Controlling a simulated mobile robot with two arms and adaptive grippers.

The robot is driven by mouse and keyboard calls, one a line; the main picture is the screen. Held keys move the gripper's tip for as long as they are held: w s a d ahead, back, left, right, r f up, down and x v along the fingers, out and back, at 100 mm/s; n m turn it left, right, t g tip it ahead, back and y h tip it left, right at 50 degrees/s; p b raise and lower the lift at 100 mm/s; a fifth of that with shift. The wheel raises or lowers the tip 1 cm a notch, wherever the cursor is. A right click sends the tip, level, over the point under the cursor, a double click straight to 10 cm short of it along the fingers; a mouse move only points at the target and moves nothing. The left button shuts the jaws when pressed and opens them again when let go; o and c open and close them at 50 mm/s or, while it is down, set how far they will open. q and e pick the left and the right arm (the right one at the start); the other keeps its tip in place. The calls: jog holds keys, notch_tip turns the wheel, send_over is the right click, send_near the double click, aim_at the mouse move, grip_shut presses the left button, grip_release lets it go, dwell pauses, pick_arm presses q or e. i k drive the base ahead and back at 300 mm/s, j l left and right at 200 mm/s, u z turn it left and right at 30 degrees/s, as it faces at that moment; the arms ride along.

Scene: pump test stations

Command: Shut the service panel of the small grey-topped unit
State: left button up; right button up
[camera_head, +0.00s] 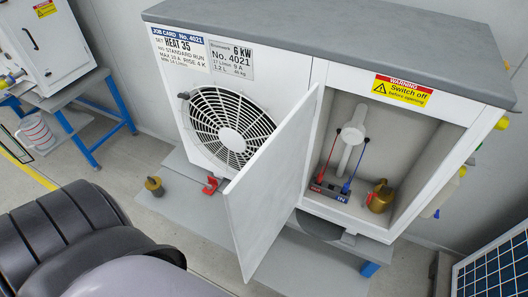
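The grey-topped unit (310,70) stands in front of me, white with a dark grey top (350,45) and a round fan grille on its front. Its service panel (265,190), a plain white door, stands open. The panel is attached at the left side of the opening and swings out towards me. The open compartment (415,140) shows a pale pipe, a terminal block (330,190) with red and blue leads, and a brass fitting (380,196). Neither of my grippers is in view; dark parts of my own body fill the lower left.
A red clamp-like part (211,186) and a brass plug (154,186) sit on the grey bench (185,215) left of the panel. Another white unit (45,45) stands on a blue-legged table at the left. A solar panel (495,265) is at the lower right.

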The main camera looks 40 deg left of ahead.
aim_at(261, 199)
jog(key=j+z, duration=0.25)
jog(key=j, duration=0.35)
jog(key=k+j+z, duration=0.2)
jog(key=j, duration=0.35)
jog(key=j+z, duration=0.25)
jog(key=j, duration=0.35)
